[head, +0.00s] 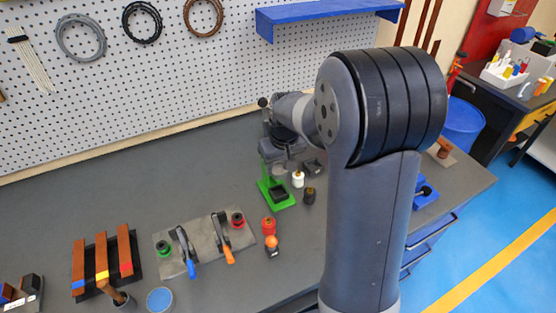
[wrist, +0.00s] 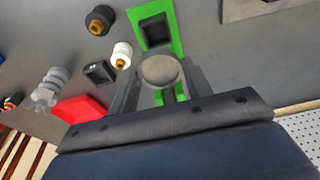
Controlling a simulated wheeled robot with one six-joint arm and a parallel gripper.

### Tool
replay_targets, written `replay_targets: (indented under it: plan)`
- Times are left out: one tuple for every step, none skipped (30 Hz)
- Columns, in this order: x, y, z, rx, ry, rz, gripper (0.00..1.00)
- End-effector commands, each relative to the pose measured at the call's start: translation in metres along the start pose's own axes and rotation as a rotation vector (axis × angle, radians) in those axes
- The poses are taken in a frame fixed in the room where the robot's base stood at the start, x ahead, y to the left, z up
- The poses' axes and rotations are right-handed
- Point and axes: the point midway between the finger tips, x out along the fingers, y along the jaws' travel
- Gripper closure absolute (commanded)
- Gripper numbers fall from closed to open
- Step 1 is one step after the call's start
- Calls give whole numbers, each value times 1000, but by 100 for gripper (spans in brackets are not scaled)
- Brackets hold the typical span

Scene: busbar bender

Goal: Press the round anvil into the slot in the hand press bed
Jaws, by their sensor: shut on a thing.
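The hand press is green. Its bed (head: 265,191) stands on the grey bench, below my gripper in the head view, with a dark square slot (head: 279,193). In the wrist view the green bed (wrist: 177,42) lies ahead of the fingers, and its dark slot (wrist: 155,30) looks empty. My gripper (wrist: 160,82) is shut on a grey round-topped piece, which looks like the round anvil (wrist: 160,69). The anvil is apart from the slot in the picture and covers part of the green press. Its underside is hidden, and its height above the bed cannot be told.
A white piece (head: 298,180), a black piece (head: 309,195) and a dark block (head: 313,167) stand close right of the press. A grey plate with clamps (head: 203,248) lies front left. The bench behind left is clear.

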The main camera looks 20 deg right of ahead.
Motion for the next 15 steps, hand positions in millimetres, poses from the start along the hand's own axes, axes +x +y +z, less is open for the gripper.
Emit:
replay_targets:
  plan:
    - [0, 0, 0, 0, 1, 0, 80]
    - [0, 0, 0, 0, 1, 0, 80]
    - [0, 0, -1, 0, 1, 0, 80]
    - [0, 0, -1, 0, 1, 0, 80]
    - [0, 0, -1, -1, 1, 0, 80]
    - [0, 0, -1, -1, 1, 0, 80]
    - [0, 0, -1, -1, 1, 0, 80]
    - [0, 0, 0, -1, 1, 0, 80]
    - [1, 0, 0, -1, 1, 0, 80]
    - [2, 0, 0, -1, 1, 0, 80]
    - [2, 0, 0, -1, 1, 0, 80]
    - [4, 0, 0, -1, 1, 0, 80]
    - [6, 0, 1, -1, 1, 0, 80]
    - [7, 0, 1, -1, 0, 0, 80]
    - [10, 0, 2, -1, 0, 0, 80]
